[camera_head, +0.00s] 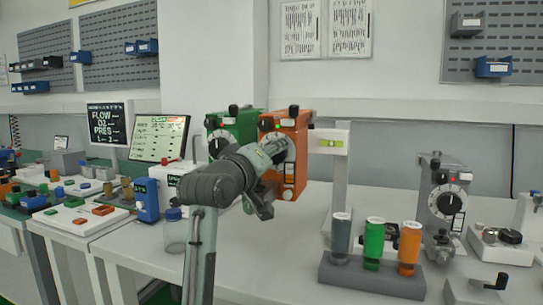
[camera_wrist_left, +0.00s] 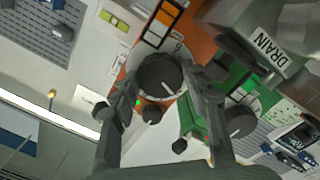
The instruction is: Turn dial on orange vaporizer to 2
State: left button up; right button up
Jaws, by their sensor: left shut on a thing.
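The orange vaporizer (camera_head: 294,150) stands upright at the middle of the table, beside the green vaporizer (camera_head: 238,127). My left gripper (camera_head: 270,152) reaches its front from the left and hides part of its dial. In the left wrist view the orange vaporizer's black dial (camera_wrist_left: 160,76) with a white pointer mark lies between the fingertips of my left gripper (camera_wrist_left: 162,82), which is shut on the dial. The number at the pointer is too small to read. The green vaporizer's black dial (camera_wrist_left: 239,121) is just beside the right-hand finger. My right gripper is not in view.
A holder (camera_head: 371,275) with grey, green and orange bottles stands at the front right. Monitors (camera_head: 159,138) and trays (camera_head: 80,217) fill the left. A level-like bar (camera_head: 331,143) sits right of the orange vaporizer.

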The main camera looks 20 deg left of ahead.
pick_arm(q)
jog(key=o, duration=1.2)
jog(key=shift+c, duration=0.2)
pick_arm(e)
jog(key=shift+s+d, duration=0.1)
